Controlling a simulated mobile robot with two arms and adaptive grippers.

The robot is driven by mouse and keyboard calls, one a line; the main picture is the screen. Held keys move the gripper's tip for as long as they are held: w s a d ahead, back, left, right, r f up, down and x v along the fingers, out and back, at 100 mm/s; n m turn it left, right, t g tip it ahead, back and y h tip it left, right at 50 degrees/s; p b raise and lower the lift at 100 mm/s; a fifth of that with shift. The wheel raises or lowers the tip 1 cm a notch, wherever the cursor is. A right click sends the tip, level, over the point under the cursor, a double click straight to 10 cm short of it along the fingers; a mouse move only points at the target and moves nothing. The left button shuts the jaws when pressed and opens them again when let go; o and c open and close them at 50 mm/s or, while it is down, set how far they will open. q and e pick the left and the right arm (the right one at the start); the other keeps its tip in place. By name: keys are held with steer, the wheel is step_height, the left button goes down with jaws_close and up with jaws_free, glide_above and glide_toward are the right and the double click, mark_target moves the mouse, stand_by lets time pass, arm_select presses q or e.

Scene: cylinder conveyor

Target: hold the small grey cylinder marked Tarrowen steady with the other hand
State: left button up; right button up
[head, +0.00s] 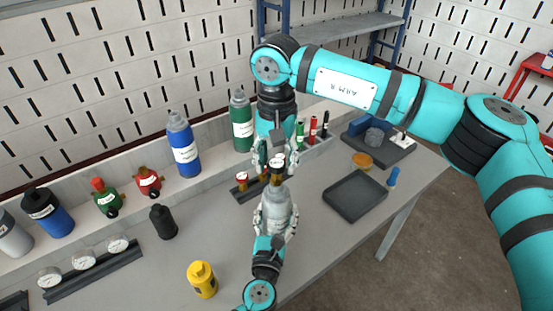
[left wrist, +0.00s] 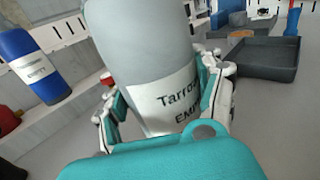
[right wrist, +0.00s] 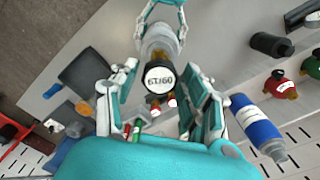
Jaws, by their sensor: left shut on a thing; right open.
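The small grey cylinder marked Tarrowen (head: 277,207) stands upright at the middle of the bench. My left gripper (left wrist: 165,105) is shut around it; its label, partly covered by a finger, shows in the left wrist view (left wrist: 165,103). My right gripper (head: 275,160) is open, pointing down just above the cylinder's top. A round, dark-rimmed piece with a white lettered face (right wrist: 160,78) shows between its fingers, in line with the cylinder (right wrist: 160,42). I cannot tell whether the fingers touch this piece.
A blue cylinder (head: 184,150) and a green one (head: 242,127) stand along the back. A small rack (head: 248,191) with red-and-white pieces is close behind the held cylinder. An empty dark tray (head: 355,196) lies right, a yellow cylinder (head: 202,281) front left. The front bench is mostly clear.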

steer(key=m, duration=0.4)
steer(key=shift+m, duration=0.3)
steer(key=shift+m, duration=0.3)
steer(key=m, duration=0.5)
steer(key=shift+m, duration=0.6)
steer(key=m, duration=0.5)
